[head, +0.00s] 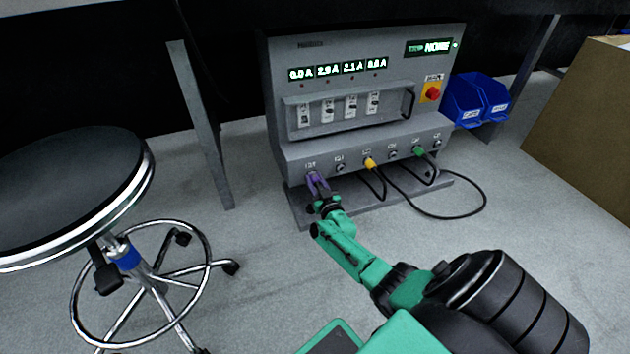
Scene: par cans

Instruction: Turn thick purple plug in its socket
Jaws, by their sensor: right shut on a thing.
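The thick purple plug (314,184) is at the leftmost socket in the lower front ledge of the grey power unit (350,153). My right gripper (319,193) is shut on the purple plug, reaching it from the front and below. The fingers partly cover the plug, so how deep it sits and how it is turned cannot be told. My left gripper is not in view.
A yellow plug (370,163) and a green plug (419,153) sit in other sockets, with black cables (440,216) looping in front. A stool (75,190) stands at left. Blue bins (468,104) and a brown box (590,110) are at right.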

